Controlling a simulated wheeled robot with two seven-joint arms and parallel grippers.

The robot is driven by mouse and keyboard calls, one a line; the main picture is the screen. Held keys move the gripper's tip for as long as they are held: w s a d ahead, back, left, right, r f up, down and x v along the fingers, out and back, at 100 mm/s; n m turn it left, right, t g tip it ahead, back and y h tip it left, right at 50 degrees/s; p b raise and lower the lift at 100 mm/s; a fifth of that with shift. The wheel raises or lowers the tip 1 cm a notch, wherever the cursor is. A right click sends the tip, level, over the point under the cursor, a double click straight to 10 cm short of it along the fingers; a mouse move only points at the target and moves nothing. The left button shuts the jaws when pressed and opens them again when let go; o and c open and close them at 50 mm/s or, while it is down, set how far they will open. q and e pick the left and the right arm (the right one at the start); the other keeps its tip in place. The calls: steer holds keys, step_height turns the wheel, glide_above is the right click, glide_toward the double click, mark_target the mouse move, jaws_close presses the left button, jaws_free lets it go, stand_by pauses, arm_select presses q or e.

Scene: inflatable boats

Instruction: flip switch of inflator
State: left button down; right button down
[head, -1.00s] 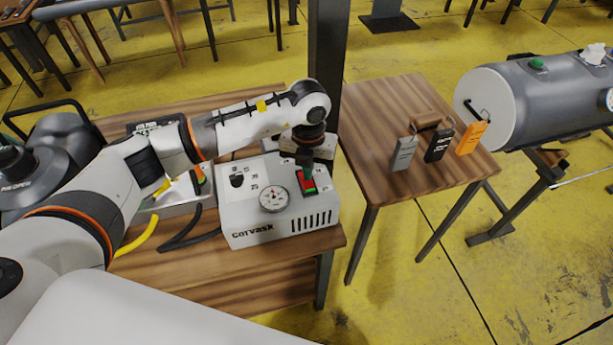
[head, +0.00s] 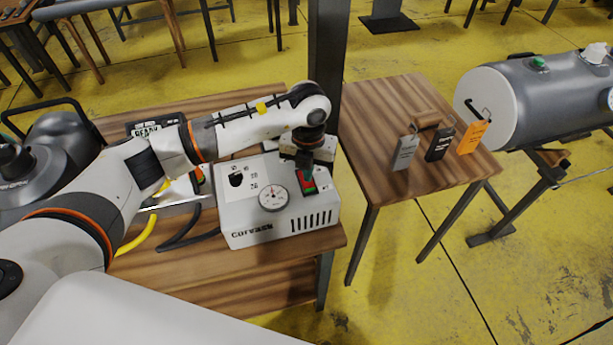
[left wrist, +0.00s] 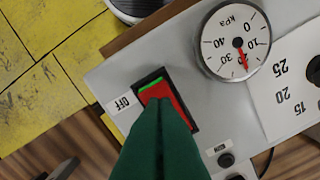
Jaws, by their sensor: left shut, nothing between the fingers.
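The inflator (head: 250,225) is a white box on the wooden table, with a round gauge (head: 273,198), a dial and a red switch (head: 309,187) on top. In the left wrist view the switch (left wrist: 184,109) is a red rocker with a green strip at the OFF end, in a black frame. My left gripper (head: 306,166) is shut and empty over the switch. Its green fingers (left wrist: 160,108) hide part of the rocker, and I cannot tell whether they touch it. My right gripper is out of view.
A dark post (head: 326,60) stands right behind the inflator. A second table (head: 375,165) at the right holds several tags on a wooden stand. A grey tank (head: 540,100) is farther right. A black hose and a yellow hose (head: 140,232) lie left of the inflator.

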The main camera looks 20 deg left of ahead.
arm_select(q)
steer(key=shift+f+b, duration=0.6)
steer(key=shift+f, duration=0.2)
steer(key=shift+r, duration=0.15)
steer(key=shift+r+p, duration=2.1)
steer(key=shift+r, duration=1.3)
